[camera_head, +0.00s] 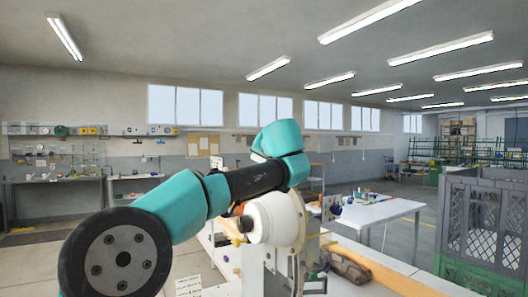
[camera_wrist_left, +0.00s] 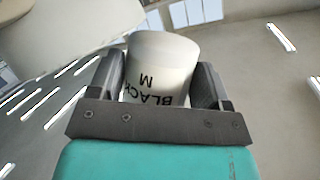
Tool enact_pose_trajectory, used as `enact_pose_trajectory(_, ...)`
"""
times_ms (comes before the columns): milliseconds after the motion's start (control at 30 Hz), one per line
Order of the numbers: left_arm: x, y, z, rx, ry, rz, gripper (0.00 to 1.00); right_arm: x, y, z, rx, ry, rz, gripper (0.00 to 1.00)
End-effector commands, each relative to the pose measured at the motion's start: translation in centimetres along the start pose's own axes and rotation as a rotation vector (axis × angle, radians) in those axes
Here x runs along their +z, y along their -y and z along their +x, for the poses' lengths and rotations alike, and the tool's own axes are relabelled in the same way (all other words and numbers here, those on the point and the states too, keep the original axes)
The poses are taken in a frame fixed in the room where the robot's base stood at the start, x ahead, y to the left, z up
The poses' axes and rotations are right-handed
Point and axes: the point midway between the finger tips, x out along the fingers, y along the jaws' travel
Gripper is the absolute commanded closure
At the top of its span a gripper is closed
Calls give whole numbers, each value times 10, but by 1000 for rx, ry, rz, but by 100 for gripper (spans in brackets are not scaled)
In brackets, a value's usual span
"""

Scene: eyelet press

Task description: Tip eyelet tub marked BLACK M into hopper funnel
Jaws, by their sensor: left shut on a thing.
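The white eyelet tub (camera_wrist_left: 163,62) is in the left wrist view, with the black letters BLACK M upside down in the picture. My left gripper (camera_wrist_left: 155,90) is shut on it, with a dark jaw on each side. I cannot see what is inside the tub. In the head view my left arm crosses the middle, and its gripper and the tub cannot be made out. A white rounded machine part (camera_head: 272,218) shows just below the arm; I cannot tell whether it is the hopper funnel. My right gripper is not in view.
A large pale curved surface (camera_wrist_left: 60,30) fills the upper left of the left wrist view, close to the tub. In the head view, a grey crate (camera_head: 485,225) stands at the right. A white table (camera_head: 378,212) stands behind the machine.

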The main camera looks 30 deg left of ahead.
Motion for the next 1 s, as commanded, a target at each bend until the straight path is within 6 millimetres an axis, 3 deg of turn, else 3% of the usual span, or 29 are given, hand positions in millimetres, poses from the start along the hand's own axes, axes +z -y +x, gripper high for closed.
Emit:
enact_pose_trajectory(300,5,-9,1,98,7,-320,58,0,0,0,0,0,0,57)
enact_pose_trajectory(500,6,-12,2,136,8,-444,58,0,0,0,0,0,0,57)
enact_pose_trajectory(1000,7,-13,2,144,9,-472,58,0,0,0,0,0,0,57)
